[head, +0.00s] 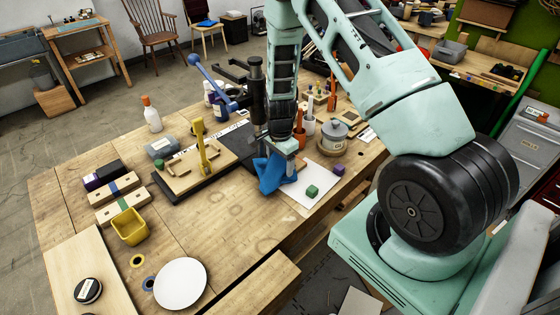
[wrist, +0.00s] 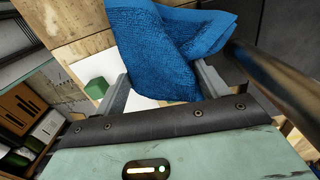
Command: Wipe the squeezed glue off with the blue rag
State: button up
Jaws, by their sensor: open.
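The blue rag (head: 270,173) lies crumpled on the bench, at the left edge of a white sheet (head: 313,183). My gripper (head: 284,168) is low over the rag, pointing down at it. In the wrist view the rag (wrist: 160,50) shows between and beyond the two spread fingers of my gripper (wrist: 161,80). I cannot tell whether the fingers touch the cloth. A flat wooden piece (head: 187,170) with a yellow clamp (head: 201,147) lies on a dark board left of the rag. I cannot make out squeezed glue.
A green block (head: 312,191) and a purple block (head: 339,170) are right of the rag. A yellow bin (head: 130,226) is at left. The front middle bench is mostly clear.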

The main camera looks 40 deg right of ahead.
jog(key=shift+f+b, duration=0.95)
jog(key=shift+f, duration=0.4)
jog(key=shift+r, duration=0.2)
jog(key=c, duration=1.1)
jog(key=shift+f, duration=0.1)
jog(key=c, duration=0.5)
jog(key=shift+r, duration=0.55)
jog(key=shift+p, duration=0.45)
